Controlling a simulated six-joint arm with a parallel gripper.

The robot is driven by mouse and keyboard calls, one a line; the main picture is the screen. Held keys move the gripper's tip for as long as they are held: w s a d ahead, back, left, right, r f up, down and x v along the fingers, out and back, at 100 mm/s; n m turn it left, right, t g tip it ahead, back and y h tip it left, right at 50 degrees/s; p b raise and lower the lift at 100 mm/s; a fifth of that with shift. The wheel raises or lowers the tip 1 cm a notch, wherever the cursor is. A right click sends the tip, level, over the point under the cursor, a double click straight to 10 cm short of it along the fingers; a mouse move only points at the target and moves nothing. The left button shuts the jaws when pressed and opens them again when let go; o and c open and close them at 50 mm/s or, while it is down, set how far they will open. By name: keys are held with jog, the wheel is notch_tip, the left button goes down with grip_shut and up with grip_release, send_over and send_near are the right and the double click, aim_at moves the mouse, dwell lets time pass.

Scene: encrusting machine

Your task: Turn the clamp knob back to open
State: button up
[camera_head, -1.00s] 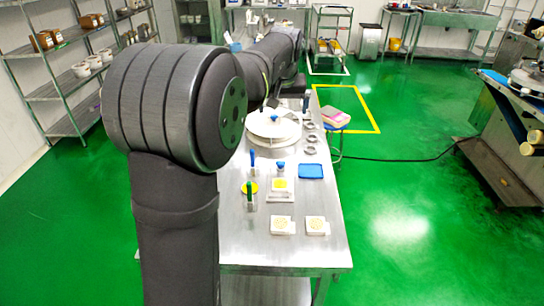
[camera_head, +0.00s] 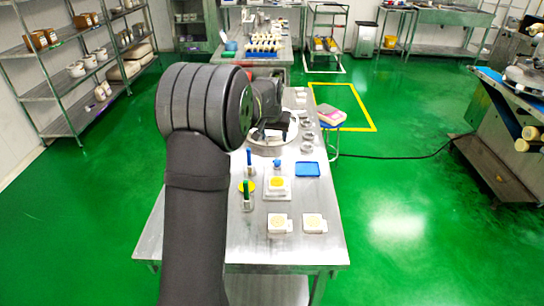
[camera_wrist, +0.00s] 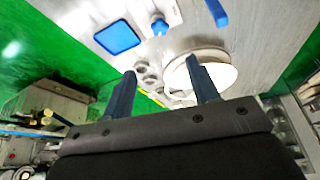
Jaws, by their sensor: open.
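A small blue knob (camera_head: 277,164) stands at the back edge of a white fixture with a yellow top (camera_head: 277,184) on the steel table. I take it for the clamp knob, but cannot be sure. It also shows at the top of the wrist view (camera_wrist: 160,25). Whether it is turned open or closed cannot be told. My gripper (camera_wrist: 161,66) is open and empty, its two dark fingers apart. The blue knob lies beyond the fingertips, not between them. In the head view my arm's end hangs over the white round disc (camera_head: 262,136), which it partly covers.
A blue tray (camera_head: 307,169) lies right of the knob. Several metal rings (camera_head: 307,137) line the table's right side. A blue-handled tool (camera_head: 249,160) and a green-handled tool (camera_head: 246,193) stand left of the fixture. Two white blocks (camera_head: 314,223) sit at the front.

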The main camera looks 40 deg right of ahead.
aim_at(277, 161)
jog(key=x, duration=1.6)
jog(key=shift+f, duration=0.15)
jog(key=c, duration=1)
